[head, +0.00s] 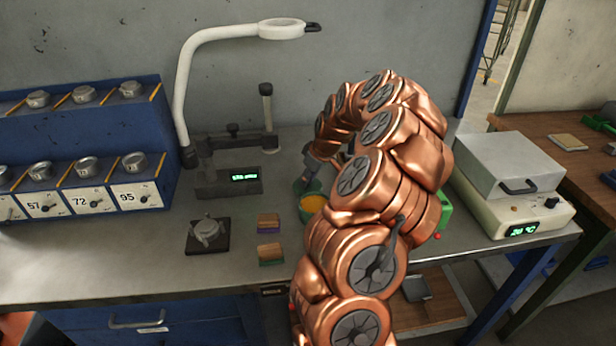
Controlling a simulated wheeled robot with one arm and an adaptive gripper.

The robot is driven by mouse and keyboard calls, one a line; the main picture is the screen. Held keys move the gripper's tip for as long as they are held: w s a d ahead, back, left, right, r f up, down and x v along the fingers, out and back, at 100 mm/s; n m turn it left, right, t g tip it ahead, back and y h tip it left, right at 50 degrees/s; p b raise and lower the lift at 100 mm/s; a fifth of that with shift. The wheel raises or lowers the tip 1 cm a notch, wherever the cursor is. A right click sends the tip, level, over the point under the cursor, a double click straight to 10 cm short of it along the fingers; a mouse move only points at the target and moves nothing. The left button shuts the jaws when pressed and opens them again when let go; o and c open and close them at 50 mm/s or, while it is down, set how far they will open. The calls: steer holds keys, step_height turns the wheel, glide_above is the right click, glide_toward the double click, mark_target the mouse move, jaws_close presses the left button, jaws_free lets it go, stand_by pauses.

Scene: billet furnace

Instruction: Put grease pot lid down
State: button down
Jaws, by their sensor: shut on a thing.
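The open grease pot (312,204) stands on the grey workbench left of my arm, with yellow-orange grease showing inside its green rim. Its right side is hidden by my copper arm. My gripper (306,178) shows only in part, as small grey pieces just above and behind the pot. It is shut on the grease pot lid, which is mostly hidden, so I cannot tell its tilt or whether it touches the pot.
Two small coloured blocks (269,222) and a dark square plate with a metal piece (207,235) lie left of the pot. A measuring stand (228,178) and a white lamp (185,80) are behind. A heater box (510,165) stands at right. The bench's front left is clear.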

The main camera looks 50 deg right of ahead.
steer(key=shift+f, duration=0.2)
steer(key=shift+f+b, duration=0.2)
steer(key=shift+b, duration=0.1)
steer(key=c, duration=1)
jaws_free()
steer(key=shift+r, duration=0.1)
